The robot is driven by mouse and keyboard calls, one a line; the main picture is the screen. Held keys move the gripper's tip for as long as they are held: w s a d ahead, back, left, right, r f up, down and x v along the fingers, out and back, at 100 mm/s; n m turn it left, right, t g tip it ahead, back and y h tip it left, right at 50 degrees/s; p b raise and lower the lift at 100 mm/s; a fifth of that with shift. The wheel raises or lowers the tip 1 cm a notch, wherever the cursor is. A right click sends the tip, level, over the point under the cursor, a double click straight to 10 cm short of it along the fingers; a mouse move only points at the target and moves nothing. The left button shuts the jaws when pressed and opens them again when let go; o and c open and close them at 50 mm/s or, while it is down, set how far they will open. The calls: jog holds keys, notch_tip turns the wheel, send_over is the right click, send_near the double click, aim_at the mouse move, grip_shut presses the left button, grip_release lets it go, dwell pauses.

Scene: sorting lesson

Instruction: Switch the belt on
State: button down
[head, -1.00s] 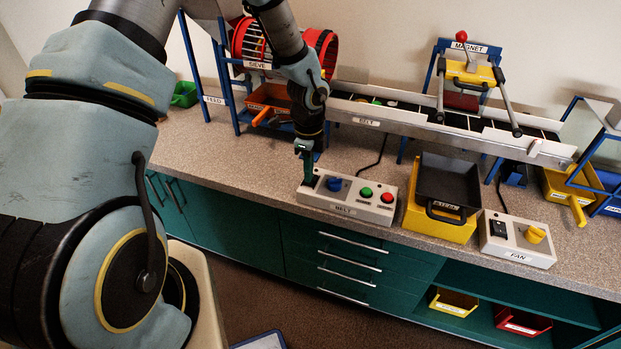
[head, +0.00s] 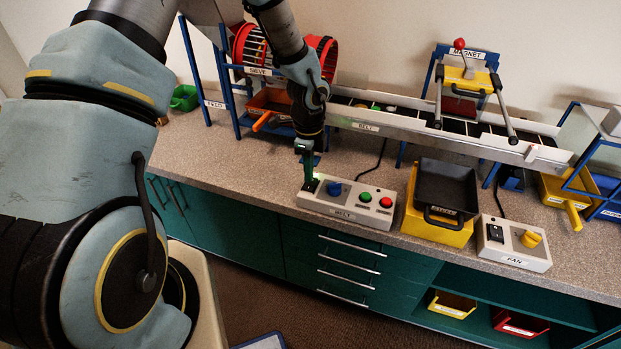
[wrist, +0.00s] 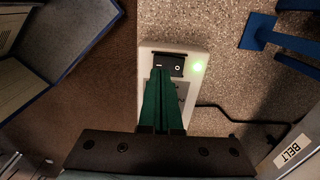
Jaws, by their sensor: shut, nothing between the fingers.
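My gripper (head: 310,188) is shut and empty, pointing down at the switch. In the wrist view its green fingertips (wrist: 163,72) overlap the rocker's near edge; I cannot tell whether they touch. The conveyor belt (head: 420,113) runs behind the box.
A black tray on a yellow stand (head: 445,190) and the FAN box (head: 513,243) stand to the right. The sieve (head: 285,50) is behind my arm, and the magnet frame (head: 466,80) straddles the belt. Counter left of the box is clear.

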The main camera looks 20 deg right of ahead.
aim_at(309, 187)
notch_tip(309, 187, up, 4)
jog(key=p, duration=0.3)
jog(key=shift+r, duration=0.25)
jog(key=w+a+r+n, duration=0.3)
jog(key=a+r+n, duration=0.85)
jog(key=a, duration=0.45)
jog(key=s+a+r+n, duration=0.3)
jog(key=a+r+n, duration=0.1)
jog(key=a+n, duration=0.3)
jog(key=s+a+r+n+t, duration=0.1)
jog(key=s+a+r+n, duration=0.2)
jog(key=a+n, duration=0.4)
jog(key=shift+s+r+t, duration=0.3)
jog(key=shift+s+r, duration=0.05)
jog(key=shift+s, duration=0.15)
